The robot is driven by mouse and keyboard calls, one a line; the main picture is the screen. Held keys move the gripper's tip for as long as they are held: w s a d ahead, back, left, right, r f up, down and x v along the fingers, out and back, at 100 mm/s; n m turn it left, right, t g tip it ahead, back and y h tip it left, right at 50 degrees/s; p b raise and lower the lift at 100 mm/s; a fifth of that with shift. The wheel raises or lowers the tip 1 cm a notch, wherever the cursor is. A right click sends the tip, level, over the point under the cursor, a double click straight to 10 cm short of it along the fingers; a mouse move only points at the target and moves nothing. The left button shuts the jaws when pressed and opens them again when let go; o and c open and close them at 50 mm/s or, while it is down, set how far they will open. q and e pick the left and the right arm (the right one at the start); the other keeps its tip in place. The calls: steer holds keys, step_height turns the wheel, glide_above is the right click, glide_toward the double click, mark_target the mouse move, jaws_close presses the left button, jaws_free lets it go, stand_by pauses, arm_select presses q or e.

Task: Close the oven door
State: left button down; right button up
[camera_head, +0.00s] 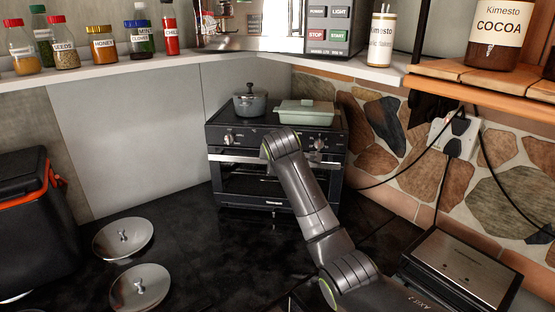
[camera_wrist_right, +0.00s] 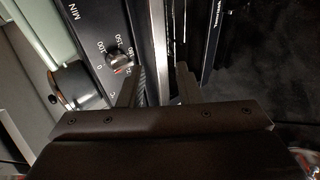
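The black oven (camera_head: 275,150) stands on the dark counter in the back corner. Its front door (camera_head: 240,182) looks upright and shut or nearly shut; a small gap cannot be ruled out. The light handle bar (camera_head: 235,158) runs along the door's top. My right arm covers the door's right part and hides the right gripper in the head view. In the right wrist view my right gripper (camera_wrist_right: 157,88) has its fingers apart, close to the oven front. A metallic strip (camera_wrist_right: 157,45) shows beyond and between them; contact cannot be told. My left gripper is not in view.
A pot (camera_head: 249,103) and a pale green lidded dish (camera_head: 306,112) sit on the oven. Two metal lids (camera_head: 123,238) lie on the counter at left, near a black cooler box (camera_head: 35,215). A grill (camera_head: 460,268) and cables are at right. The counter before the oven is clear.

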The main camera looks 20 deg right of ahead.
steer(key=b+v, duration=0.2)
steer(key=v, duration=0.6)
steer(key=shift+s, duration=0.5)
steer(key=shift+a+f, duration=0.1)
steer(key=shift+a, duration=0.1)
